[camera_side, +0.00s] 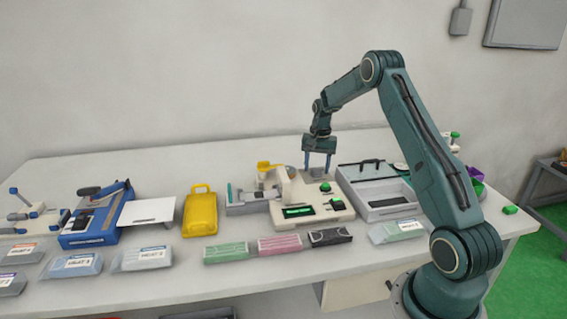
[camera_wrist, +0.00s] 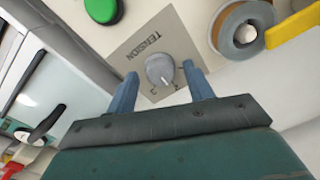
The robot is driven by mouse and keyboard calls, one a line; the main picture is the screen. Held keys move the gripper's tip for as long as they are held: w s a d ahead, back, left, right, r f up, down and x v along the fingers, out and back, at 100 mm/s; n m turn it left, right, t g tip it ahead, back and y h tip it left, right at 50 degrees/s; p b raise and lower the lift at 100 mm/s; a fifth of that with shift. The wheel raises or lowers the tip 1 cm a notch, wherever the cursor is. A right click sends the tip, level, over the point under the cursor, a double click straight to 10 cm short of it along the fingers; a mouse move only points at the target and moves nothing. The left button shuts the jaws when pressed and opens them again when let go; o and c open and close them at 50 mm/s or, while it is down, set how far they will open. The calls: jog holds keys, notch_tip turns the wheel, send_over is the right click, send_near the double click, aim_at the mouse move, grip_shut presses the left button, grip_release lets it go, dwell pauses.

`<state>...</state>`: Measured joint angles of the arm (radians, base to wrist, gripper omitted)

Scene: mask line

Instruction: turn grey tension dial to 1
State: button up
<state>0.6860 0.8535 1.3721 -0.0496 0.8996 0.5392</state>
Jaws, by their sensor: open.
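The grey tension dial (camera_wrist: 160,70) is a round knob on a grey panel (camera_wrist: 133,50) marked TENSION in the wrist view. A light pointer mark shows on its lower part, and small scale marks lie around it, too small to read surely. My gripper (camera_wrist: 163,82) is open, with one blue finger on each side of the dial and gaps between. I cannot tell whether the fingertips are level with the dial. In the side view my gripper (camera_side: 319,172) points down over the back of the cream machine (camera_side: 283,214), and the dial itself cannot be made out there.
A green button (camera_wrist: 103,8) and a tape roll (camera_wrist: 243,25) with a yellow lever (camera_wrist: 295,28) sit close to the dial. A grey open case (camera_side: 378,208) stands right of the machine. Pink packs (camera_side: 279,245) and green packs (camera_side: 226,252) lie in front.

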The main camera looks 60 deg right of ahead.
jog(key=c, duration=1)
jog(key=shift+n, duration=0.3)
jog(key=n, duration=0.4)
jog(key=shift+n, duration=0.4)
jog(key=n, duration=0.4)
jog(key=shift+n, duration=0.3)
jog(key=shift+o, duration=0.2)
jog(key=o, duration=1)
jog(key=shift+c, duration=0.2)
